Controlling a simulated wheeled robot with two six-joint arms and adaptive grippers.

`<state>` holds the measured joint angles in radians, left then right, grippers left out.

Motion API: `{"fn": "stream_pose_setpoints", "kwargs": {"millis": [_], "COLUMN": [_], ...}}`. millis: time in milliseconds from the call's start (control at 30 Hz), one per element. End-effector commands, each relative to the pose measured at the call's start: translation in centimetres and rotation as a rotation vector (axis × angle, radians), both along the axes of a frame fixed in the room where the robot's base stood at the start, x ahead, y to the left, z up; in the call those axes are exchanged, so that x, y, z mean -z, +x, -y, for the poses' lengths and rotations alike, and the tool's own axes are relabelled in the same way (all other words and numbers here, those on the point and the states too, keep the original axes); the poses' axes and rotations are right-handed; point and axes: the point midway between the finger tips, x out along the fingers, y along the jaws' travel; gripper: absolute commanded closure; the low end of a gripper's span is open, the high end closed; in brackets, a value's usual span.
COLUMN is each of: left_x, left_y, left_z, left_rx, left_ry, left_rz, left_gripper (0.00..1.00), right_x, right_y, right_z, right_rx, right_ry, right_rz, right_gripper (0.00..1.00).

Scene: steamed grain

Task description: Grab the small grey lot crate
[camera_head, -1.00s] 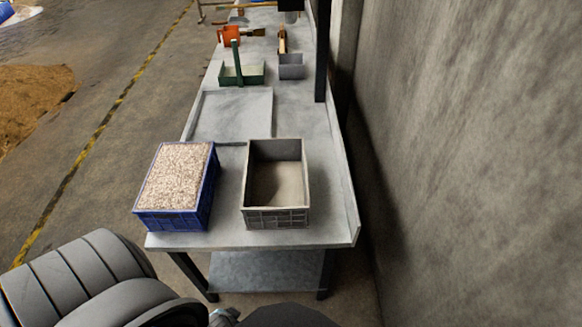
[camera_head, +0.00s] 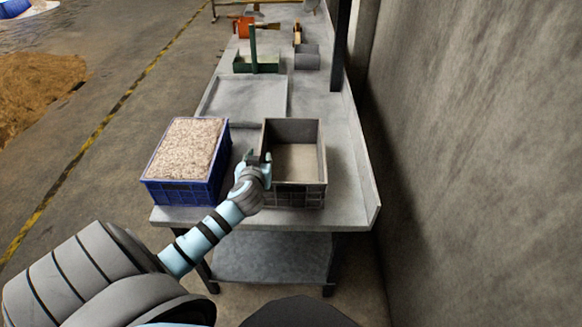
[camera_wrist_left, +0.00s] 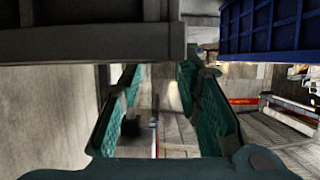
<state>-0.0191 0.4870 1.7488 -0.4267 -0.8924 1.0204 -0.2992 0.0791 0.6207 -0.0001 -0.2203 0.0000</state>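An open grey crate (camera_head: 298,196) stands upright near the front of the metal bench, right of a blue crate; its inside looks empty. It also shows as a dark wall at the top left of the left wrist view (camera_wrist_left: 90,42). My left gripper (camera_head: 258,158) is at the crate's left side near its front corner, in the gap between the two crates. In the left wrist view its green-padded fingers (camera_wrist_left: 158,85) are apart with nothing between them. Whether they touch the crate is unclear. My right gripper is not in view.
The blue crate (camera_head: 185,192), full of pale grain, sits close left of my gripper. A flat tray (camera_head: 245,97), a green carrier (camera_head: 255,66) and a smaller grey bin (camera_head: 307,60) stand farther back. A wall (camera_head: 470,150) runs along the right.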

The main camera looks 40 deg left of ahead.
Motion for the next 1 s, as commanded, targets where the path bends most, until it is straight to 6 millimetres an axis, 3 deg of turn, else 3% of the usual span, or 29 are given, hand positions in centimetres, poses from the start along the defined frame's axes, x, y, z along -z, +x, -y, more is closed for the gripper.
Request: {"fn": "stream_pose_setpoints", "kwargs": {"millis": [200, 467, 700, 1000], "left_x": [2.0, 2.1, 2.1, 2.2], "left_y": [2.4, 3.1, 3.1, 3.1], "left_z": [-2.7, -3.1, -3.1, -3.1], "left_rx": [-0.001, 0.001, 0.002, 0.002], "left_ry": [0.000, 0.000, 0.000, -0.001], "left_rz": [0.000, -0.001, -0.002, -0.003], "left_gripper": [0.69, 0.69, 1.00, 1.00], "right_x": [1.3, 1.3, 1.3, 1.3], "right_y": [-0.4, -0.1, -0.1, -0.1], "right_z": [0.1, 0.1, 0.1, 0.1], "right_rx": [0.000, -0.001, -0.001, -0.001], "right_ry": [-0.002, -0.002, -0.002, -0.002], "right_rz": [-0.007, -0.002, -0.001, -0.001], "right_gripper": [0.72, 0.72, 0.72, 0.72]}}
